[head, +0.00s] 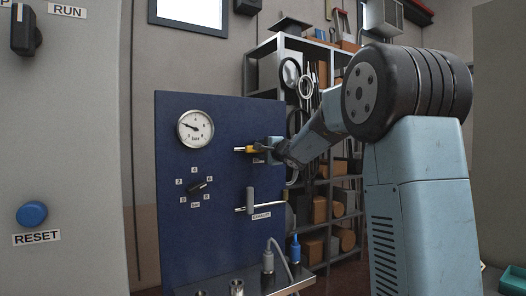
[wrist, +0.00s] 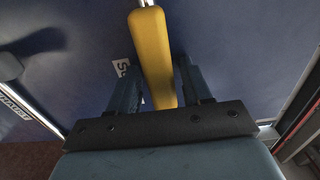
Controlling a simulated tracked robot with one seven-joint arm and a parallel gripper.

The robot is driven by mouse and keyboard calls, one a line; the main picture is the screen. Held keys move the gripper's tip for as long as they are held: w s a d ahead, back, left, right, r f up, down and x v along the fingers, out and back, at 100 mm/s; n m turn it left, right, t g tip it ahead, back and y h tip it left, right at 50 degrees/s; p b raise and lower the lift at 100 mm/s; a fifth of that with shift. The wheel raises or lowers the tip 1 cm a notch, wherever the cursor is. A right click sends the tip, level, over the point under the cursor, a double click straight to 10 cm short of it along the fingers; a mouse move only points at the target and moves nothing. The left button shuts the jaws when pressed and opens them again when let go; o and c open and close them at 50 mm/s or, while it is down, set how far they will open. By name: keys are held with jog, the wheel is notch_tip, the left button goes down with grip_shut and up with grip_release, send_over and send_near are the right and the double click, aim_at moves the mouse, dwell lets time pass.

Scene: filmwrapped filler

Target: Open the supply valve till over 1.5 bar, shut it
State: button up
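The supply valve's yellow lever (head: 250,149) is on the blue panel (head: 215,235), lying roughly in line with its short pipe. In the wrist view the lever (wrist: 152,55) runs between the two fingers of my gripper (wrist: 160,85). The fingers stand on either side of it, with a narrow gap at the left finger. In the head view my gripper (head: 270,146) is at the lever's right end. The round pressure gauge (head: 195,129) is at the panel's upper left. Its needle points to the upper left; the exact reading is too small to tell.
Below is the exhaust valve's grey lever (head: 250,200), upright across its pipe. A black selector knob (head: 201,186) sits under the gauge. A ledge (head: 215,287) with fittings and a hose is below. A grey cabinet with a blue RESET button (head: 32,214) stands left; a loaded shelf stands behind.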

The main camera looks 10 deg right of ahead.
grip_shut()
jog(key=shift+d+f, duration=0.1)
jog(key=shift+d, duration=0.1)
dwell(0.3)
